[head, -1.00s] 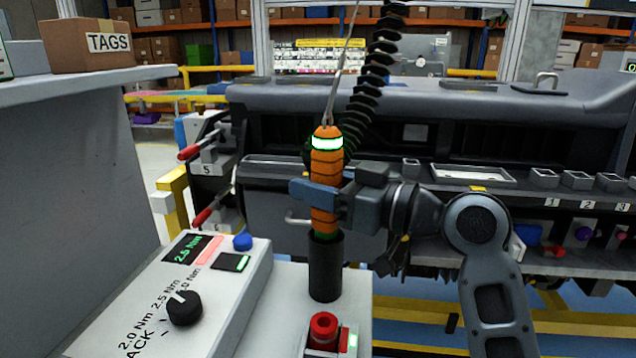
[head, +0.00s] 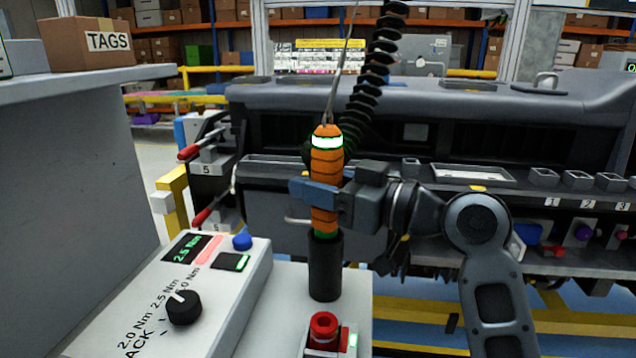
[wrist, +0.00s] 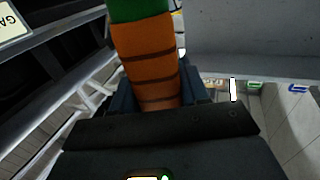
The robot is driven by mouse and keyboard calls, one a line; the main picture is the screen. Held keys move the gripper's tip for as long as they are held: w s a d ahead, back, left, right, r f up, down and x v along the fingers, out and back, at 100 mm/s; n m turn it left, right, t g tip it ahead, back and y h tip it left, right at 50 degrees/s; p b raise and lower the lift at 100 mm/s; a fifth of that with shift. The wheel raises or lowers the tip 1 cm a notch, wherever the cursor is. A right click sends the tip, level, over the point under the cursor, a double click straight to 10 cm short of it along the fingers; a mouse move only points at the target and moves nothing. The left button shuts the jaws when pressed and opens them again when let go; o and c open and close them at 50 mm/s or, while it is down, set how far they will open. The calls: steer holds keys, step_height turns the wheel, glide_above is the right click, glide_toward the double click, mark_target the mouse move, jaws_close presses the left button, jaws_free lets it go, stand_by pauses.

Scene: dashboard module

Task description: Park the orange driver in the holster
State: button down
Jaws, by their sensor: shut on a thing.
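The orange driver (head: 325,166) stands upright, with a lit white-green band near its top and a cable rising from it. Its green lower end sits at the mouth of the black tube holster (head: 325,268); how deep it goes inside is hidden. My gripper (head: 318,194) is shut on the driver's orange body from the right, a little above the holster. In the wrist view the driver's orange grip (wrist: 148,62) lies between the fingers, with a green end at the top of the picture.
A torque controller box (head: 212,290) with a black knob and a 2.5 Nm display stands left of the holster. A red button (head: 323,326) is in front of it. The dashboard module (head: 430,115) spans behind, with small bins at right. A black ribbed hose (head: 376,75) hangs behind the driver.

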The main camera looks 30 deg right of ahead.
steer(key=shift+f, duration=0.15)
steer(key=shift+c, duration=2.4)
jaws_free()
steer(key=b+v, duration=0.1)
steer(key=v, duration=0.6)
steer(key=shift+s, duration=0.4)
steer(key=shift+d, duration=0.25)
